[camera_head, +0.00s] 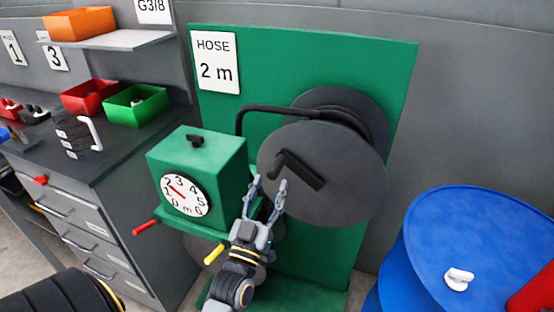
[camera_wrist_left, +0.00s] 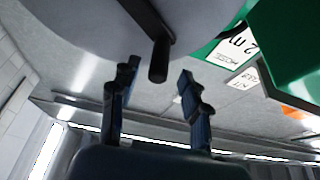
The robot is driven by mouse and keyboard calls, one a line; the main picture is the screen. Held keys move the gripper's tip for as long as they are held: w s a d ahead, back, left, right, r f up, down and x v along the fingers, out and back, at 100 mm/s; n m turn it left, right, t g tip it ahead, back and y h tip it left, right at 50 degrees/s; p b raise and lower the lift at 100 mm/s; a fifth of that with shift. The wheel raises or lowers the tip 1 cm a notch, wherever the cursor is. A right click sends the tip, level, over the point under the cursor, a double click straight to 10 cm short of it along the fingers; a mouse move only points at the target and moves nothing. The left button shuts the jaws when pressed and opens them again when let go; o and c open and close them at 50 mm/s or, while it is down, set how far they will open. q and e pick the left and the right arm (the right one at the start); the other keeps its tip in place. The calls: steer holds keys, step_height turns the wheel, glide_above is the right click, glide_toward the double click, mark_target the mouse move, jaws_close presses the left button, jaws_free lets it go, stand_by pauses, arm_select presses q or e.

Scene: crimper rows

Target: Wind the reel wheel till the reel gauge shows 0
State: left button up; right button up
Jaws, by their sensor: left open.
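The reel wheel (camera_head: 340,195) is a dark grey disc on the green panel, with a black crank handle (camera_head: 304,172) standing out from its face. The reel gauge (camera_head: 184,195) is a white round dial on a green box. Its red needle points up and left, near the low numbers; the exact reading is too small to tell. My left gripper (camera_head: 268,186) is open, just below and left of the handle. In the left wrist view the handle's end (camera_wrist_left: 158,62) shows ahead, between the open fingertips (camera_wrist_left: 156,80); contact is not clear. My right gripper is not in view.
A sign reading HOSE 2 m (camera_head: 215,63) is on the panel. A blue drum (camera_head: 480,225) stands at right. A drawer bench (camera_head: 95,185) with red and green bins is at left.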

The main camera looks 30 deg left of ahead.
mark_target(281, 156)
arm_select(q)
steer(key=p+x, duration=0.1)
steer(key=x, duration=0.5)
steer(key=shift+w+a+r, duration=0.1)
steer(key=shift+w, duration=0.05)
steer(key=shift+c, duration=0.3)
jaws_close()
